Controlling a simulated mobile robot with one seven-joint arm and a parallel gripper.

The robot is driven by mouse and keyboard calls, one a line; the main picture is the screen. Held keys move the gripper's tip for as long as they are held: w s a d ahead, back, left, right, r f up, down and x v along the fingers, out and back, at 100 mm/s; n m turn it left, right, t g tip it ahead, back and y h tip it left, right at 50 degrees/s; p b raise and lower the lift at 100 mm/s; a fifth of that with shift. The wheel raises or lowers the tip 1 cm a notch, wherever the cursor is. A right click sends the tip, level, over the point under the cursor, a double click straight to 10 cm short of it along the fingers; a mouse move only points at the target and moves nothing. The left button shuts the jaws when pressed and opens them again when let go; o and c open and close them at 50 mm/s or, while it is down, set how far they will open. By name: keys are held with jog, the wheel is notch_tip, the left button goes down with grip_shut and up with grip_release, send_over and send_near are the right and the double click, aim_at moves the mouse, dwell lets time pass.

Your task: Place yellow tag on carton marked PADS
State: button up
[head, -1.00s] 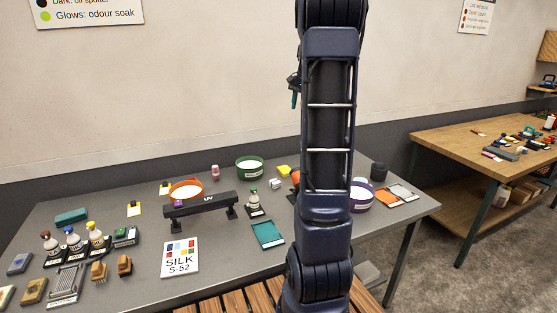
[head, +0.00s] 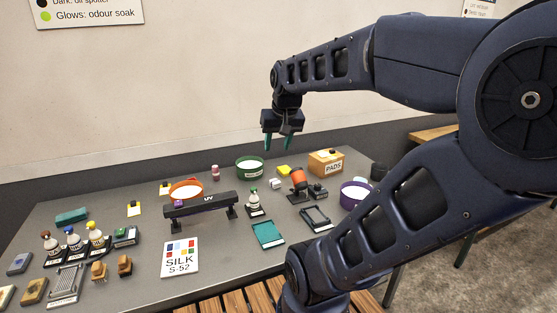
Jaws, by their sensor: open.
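The carton marked PADS (head: 326,167) is a brown box at the back right of the grey table. A small dark and yellow item (head: 330,152) shows on its top; it looks like a tag with a black clip, but it is too small to be sure. My gripper (head: 277,144) points down with green fingers apart and empty. It is in the air above the table's back, left of the carton.
A black UV bar (head: 200,204) stands mid-table. Bottles and brushes crowd the left.

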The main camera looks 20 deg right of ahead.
jog(key=shift+n, duration=0.8)
jog(key=s+f, duration=0.1)
jog(key=s+a+f, duration=0.1)
jog(key=s, duration=0.1)
jog(key=s+f, duration=0.1)
jog(key=shift+s+a, duration=0.4)
